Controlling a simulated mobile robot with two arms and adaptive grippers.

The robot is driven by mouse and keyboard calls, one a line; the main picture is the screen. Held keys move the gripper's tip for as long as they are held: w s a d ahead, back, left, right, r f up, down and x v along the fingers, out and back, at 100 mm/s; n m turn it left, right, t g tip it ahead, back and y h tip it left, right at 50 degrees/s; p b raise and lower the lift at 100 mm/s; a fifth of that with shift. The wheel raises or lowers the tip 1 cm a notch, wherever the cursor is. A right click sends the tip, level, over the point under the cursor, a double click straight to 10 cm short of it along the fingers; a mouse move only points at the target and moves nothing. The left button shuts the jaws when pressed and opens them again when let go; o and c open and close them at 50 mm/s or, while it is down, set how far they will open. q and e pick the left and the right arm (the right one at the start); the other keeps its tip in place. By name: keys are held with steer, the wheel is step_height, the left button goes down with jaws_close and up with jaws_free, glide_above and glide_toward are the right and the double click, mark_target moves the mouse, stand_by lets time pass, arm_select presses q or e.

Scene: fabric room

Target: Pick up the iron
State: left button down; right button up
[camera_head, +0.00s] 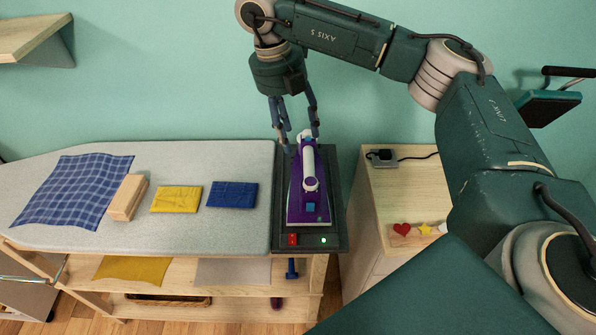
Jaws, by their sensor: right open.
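The iron (309,199) is purple with a white handle. It rests on a dark stand (336,222) with a red switch and a green light, at the right end of the ironing board. My right gripper (303,143) is open and points down at the iron's far end, its fingers close to the handle's back. I cannot tell whether the fingers touch the iron. My left gripper is not in view.
The grey ironing board (240,226) holds a blue checked cloth (75,190), a wooden block (127,198), a folded yellow cloth (175,199) and a folded blue cloth (232,195). A wooden cabinet (388,190) stands to the right. A wall shelf (35,38) is upper left.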

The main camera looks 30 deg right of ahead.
mark_target(305, 160)
steer(key=f, duration=0.1)
steer(key=s+f, duration=0.1)
steer(key=d+f+p, duration=0.1)
steer(key=f, duration=0.1)
steer(key=shift+s, duration=0.4)
steer(key=shift+f, duration=0.3)
steer(key=f+p, duration=0.2)
steer(key=f, duration=0.1)
steer(key=f+p, duration=0.1)
steer(key=shift+s+d+f, duration=0.2)
steer(key=shift+s+d, duration=0.05)
steer(key=shift+d, duration=0.05)
steer(key=shift+d+f, duration=0.1)
steer(key=shift+f, duration=0.3)
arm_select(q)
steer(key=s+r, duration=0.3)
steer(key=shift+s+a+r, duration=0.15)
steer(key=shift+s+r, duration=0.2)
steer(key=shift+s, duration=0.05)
arm_select(e)
steer(key=shift+f, duration=0.1)
arm_select(q)
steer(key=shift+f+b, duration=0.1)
steer(key=shift+b, duration=0.2)
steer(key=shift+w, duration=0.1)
